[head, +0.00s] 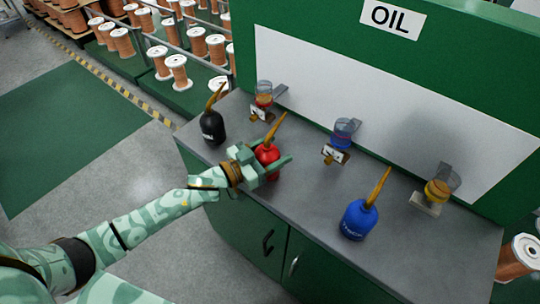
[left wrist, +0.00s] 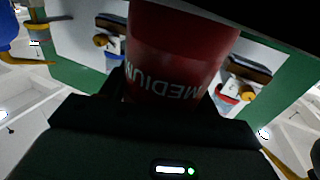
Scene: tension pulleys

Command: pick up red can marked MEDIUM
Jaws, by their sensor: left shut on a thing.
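The red can (head: 267,154) with a tan spout stands at the counter, between the black can and the blue can. My left gripper (head: 268,165) has its fingers around the red can's body and is shut on it. In the left wrist view the red can (left wrist: 180,50) fills the top middle, with the word MEDIUM upside down on its side. The left gripper (left wrist: 168,95) shows dark fingers on both sides of it. Whether the can's base touches the counter is hidden by the gripper. My right gripper is in neither view.
A black can (head: 212,127) stands to the left and a blue can (head: 357,219) to the right on the grey counter (head: 300,200). Copper spools (head: 178,72) fill racks at upper left.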

